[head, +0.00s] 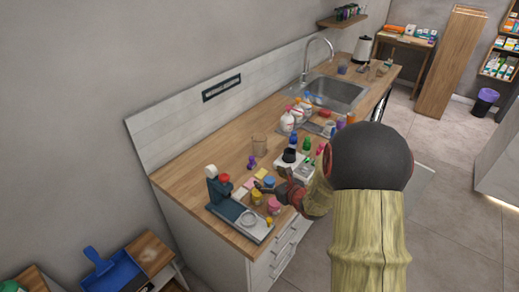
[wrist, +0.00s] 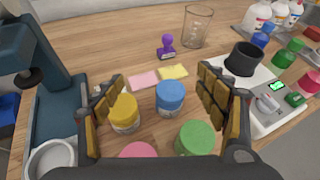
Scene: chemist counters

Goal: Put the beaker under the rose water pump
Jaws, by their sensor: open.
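A clear glass beaker (wrist: 197,27) stands upright and looks empty on the wooden counter, beyond my gripper in the wrist view; it also shows in the head view (head: 259,146). White bottles with red marks (wrist: 257,16) stand at the upper right of the wrist view and near the sink in the head view (head: 287,122). I cannot tell which, if any, is the rose water pump. My gripper (wrist: 162,76) is open with its fingers apart, over the counter short of the beaker. Nothing is held. A yellow jar (wrist: 124,112) and a blue jar (wrist: 170,96) stand between and below the fingers.
A purple stamp-like object (wrist: 167,46) and pink and yellow notes (wrist: 173,72) lie before the beaker. A scale with a black cup (wrist: 244,59) is right. A dark teal stand (wrist: 50,90) is left. A green jar (wrist: 196,137) is close below. The sink (head: 335,94) lies beyond.

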